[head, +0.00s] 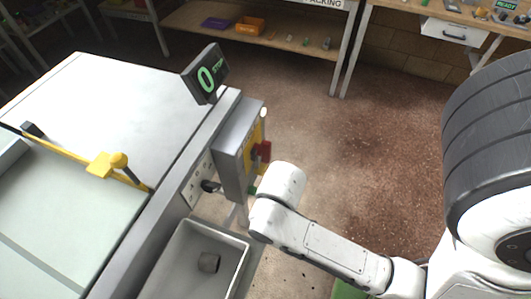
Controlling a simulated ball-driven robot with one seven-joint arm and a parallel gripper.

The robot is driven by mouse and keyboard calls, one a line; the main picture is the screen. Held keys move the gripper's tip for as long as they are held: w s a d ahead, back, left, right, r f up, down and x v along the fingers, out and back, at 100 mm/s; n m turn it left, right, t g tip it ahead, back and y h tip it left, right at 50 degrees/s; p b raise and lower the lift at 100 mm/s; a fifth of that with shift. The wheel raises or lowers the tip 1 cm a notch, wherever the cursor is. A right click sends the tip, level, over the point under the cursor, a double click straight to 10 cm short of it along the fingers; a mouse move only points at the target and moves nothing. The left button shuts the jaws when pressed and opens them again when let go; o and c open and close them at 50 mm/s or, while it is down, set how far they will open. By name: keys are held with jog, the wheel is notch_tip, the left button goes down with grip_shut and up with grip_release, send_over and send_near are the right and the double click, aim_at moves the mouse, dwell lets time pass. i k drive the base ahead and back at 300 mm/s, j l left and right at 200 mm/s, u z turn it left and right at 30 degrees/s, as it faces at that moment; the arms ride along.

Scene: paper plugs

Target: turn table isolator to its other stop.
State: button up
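The table isolator shows in the head view as a red handle (262,151) on the yellow front of a grey box (236,150). The box is fixed to the right side of the white-topped table. I see the handle edge-on, so I cannot tell its exact angle.
A socket panel with a black plug (210,186) is left of the box. A grey bin (184,262) with a dark block (208,262) is below. A yellow bar with a clamp (106,164) crosses the tabletop (110,95). The floor (350,150) at right is open.

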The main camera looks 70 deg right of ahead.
aim_at(263, 150)
jog(key=k+z, duration=0.3)
jog(key=k, duration=0.15)
jog(key=k+l+z, duration=0.1)
jog(key=k+z, duration=0.2)
jog(key=k, duration=0.15)
